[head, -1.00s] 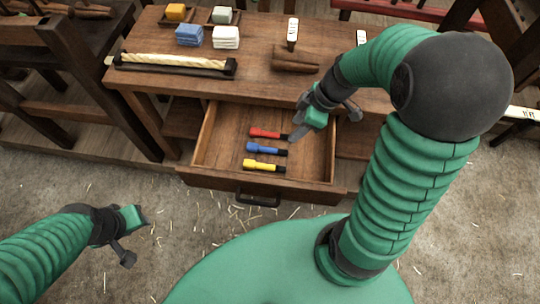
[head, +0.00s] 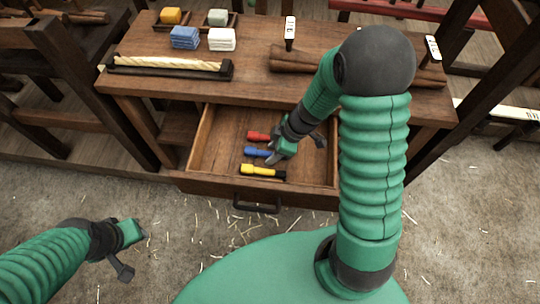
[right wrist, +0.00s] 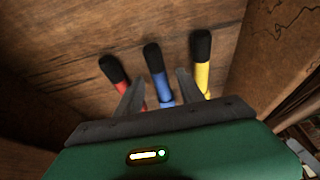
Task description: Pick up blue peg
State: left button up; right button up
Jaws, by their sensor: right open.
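The blue peg (head: 255,152) lies in the open drawer between the red peg (head: 258,136) and the yellow peg (head: 262,171). My right gripper (head: 274,157) is open and down in the drawer at the blue peg's right end, which it partly hides. In the right wrist view the blue peg (right wrist: 158,75), with its black end, lies between the two spread fingers of the gripper (right wrist: 158,88). The red peg (right wrist: 120,78) and yellow peg (right wrist: 201,72) lie outside the fingers. My left gripper (head: 128,252) hangs empty over the floor at the lower left, its jaws apart.
The drawer (head: 220,135) has wooden walls around the pegs. The bench top (head: 250,80) above it holds a rope tray (head: 228,70), blue blocks (head: 184,37), white blocks (head: 221,39) and tagged tools. Straw litters the floor.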

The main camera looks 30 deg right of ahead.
jog(key=shift+f, duration=0.1)
jog(key=shift+c, duration=0.5)
grip_shut()
